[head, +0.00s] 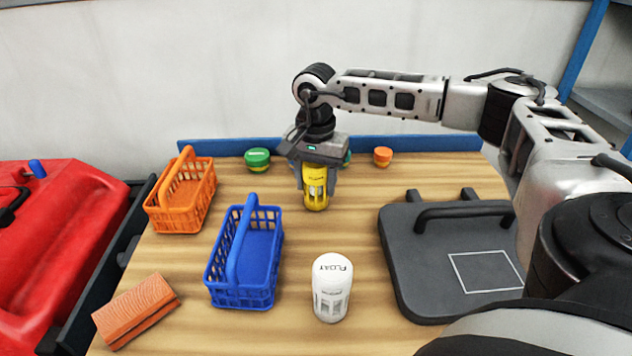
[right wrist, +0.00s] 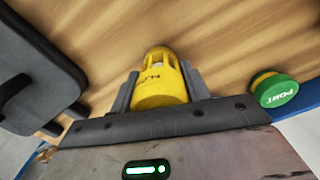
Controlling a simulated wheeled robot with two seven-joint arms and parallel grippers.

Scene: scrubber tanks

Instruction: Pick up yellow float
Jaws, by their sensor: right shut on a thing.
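The yellow float (head: 316,190) is an upright yellow cylinder with a windowed cage, near the back middle of the table. My right gripper (head: 317,172) comes down on it from above and is shut on its upper part. In the right wrist view the float (right wrist: 160,82) sits between the two grey fingers of the gripper (right wrist: 160,95). I cannot tell whether its base touches the table. My left gripper is not in view.
A white float (head: 331,288) stands in front. A blue basket (head: 268,290), an orange basket (head: 180,222) and a brown block (head: 137,312) are left. A dark lidded panel (head: 420,290) is right. Green (head: 257,160) and orange (head: 383,157) caps lie at the back.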

